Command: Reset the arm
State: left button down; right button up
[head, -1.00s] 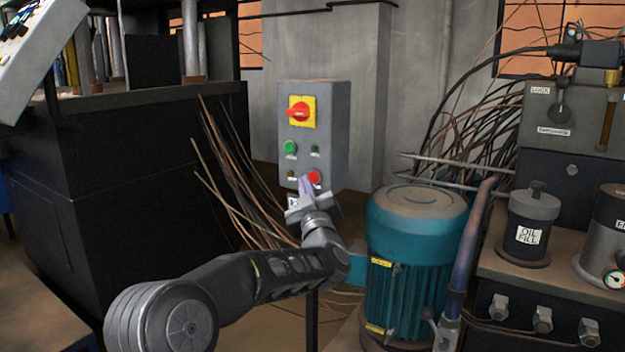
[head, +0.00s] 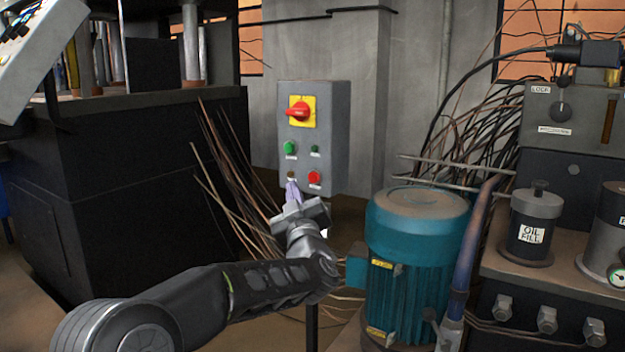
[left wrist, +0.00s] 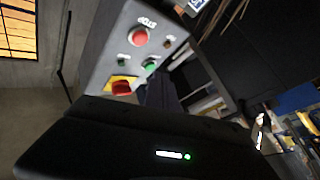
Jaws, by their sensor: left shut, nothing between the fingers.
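My left arm reaches in from the lower left of the head view. Its gripper (head: 293,190) is shut and empty, with its fingertips in front of the lower part of the grey control box (head: 332,140). I cannot tell whether the tips touch the box. The box carries a red rotary switch on a yellow plate (head: 300,112), a green button (head: 290,147) and a red button (head: 314,178). In the left wrist view the box appears turned over, with the red stop button (left wrist: 138,37) near the top. My right gripper is not in view.
A teal motor (head: 415,240) stands close to the right of my forearm. Loose cables (head: 235,180) hang left of the box beside a large black machine (head: 150,180). A hydraulic unit with an oil fill cap (head: 530,225) is at the right.

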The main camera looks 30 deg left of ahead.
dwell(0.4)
